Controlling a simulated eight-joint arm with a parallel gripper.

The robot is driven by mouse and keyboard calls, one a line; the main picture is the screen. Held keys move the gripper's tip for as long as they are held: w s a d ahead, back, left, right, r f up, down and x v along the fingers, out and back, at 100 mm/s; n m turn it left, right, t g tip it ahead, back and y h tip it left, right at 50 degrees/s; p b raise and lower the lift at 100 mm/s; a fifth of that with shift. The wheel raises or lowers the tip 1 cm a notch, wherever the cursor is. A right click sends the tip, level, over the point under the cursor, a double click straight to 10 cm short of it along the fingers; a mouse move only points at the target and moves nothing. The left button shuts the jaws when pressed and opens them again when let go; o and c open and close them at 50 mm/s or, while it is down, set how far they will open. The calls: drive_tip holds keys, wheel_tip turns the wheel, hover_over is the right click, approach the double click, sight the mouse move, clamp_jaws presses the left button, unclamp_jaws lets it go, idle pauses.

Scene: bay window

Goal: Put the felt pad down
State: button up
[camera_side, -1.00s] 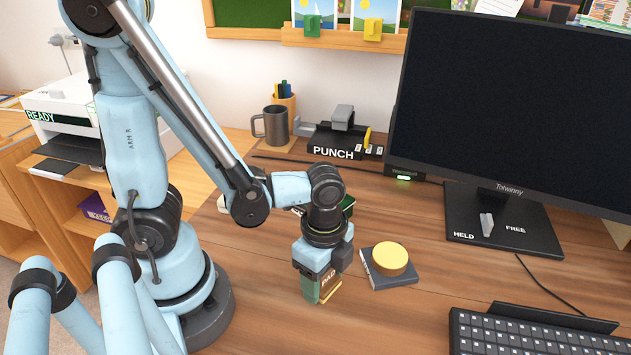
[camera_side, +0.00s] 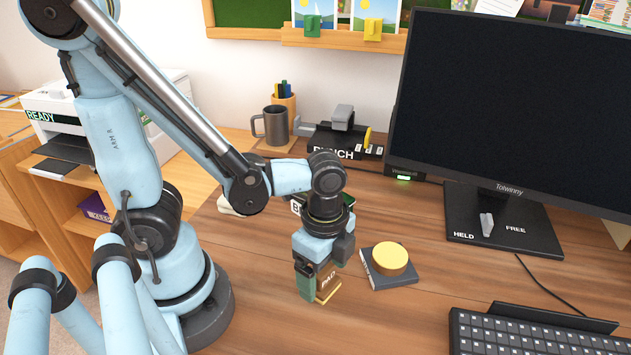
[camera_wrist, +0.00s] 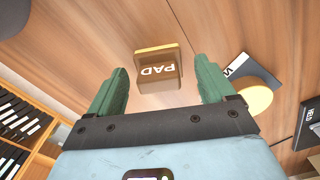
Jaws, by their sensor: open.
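The felt pad (camera_side: 328,286) is a brown block marked PAD on a yellowish base. It stands on the wooden desk, right beside my gripper (camera_side: 314,282) in the side view. In the wrist view the pad (camera_wrist: 158,72) shows between and just beyond the two green fingers of my gripper (camera_wrist: 160,66). The fingers are spread, with a gap on each side of the pad. One finger is mostly hidden in the side view.
A grey book (camera_side: 372,275) with a round yellow disc (camera_side: 390,257) lies to the right of the pad. A keyboard (camera_side: 520,335) is at front right, a monitor (camera_side: 510,110) behind. A mug (camera_side: 275,126) and the punch (camera_side: 345,140) stand at the back.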

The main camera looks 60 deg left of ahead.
drive_tip(key=shift+r, duration=5)
drive_tip(key=w+a+r+n+t, duration=0.1)
drive_tip(key=w+a+n+t, duration=0.5)
drive_tip(key=n, duration=0.7)
drive_tip(key=shift+w+a+r+n+t, duration=0.3)
drive_tip(key=shift+w+a+r+t, duration=0.15)
drive_tip(key=shift+t, duration=0.15)
drive_tip(key=shift+s, duration=0.1)
drive_tip(key=shift+c, duration=1)
